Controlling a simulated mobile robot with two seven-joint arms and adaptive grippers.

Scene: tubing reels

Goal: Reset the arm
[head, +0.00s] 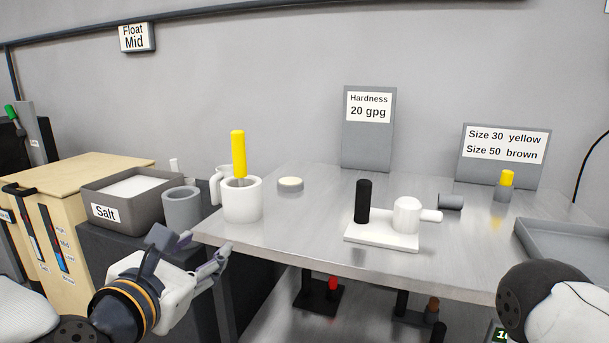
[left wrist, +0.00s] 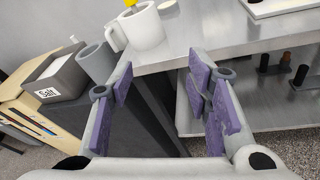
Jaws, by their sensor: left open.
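My left gripper (head: 205,262) is in front of the table's left front corner in the head view. In the left wrist view its purple-padded fingers (left wrist: 160,105) are spread apart with nothing between them. A white mug (head: 242,202) with a yellow-handled tool (head: 238,155) standing in it is on the table beyond the gripper, apart from it. A part of my right arm (head: 555,305) shows at the lower right of the head view; its gripper is out of frame.
A salt bin (head: 107,211) and a grey cup (head: 182,207) stand left of the metal table (head: 320,235). A white base (head: 382,237) with a black post, a grey tray (head: 570,245) and sign boards (head: 368,150) are on the table. A lower shelf holds several small items.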

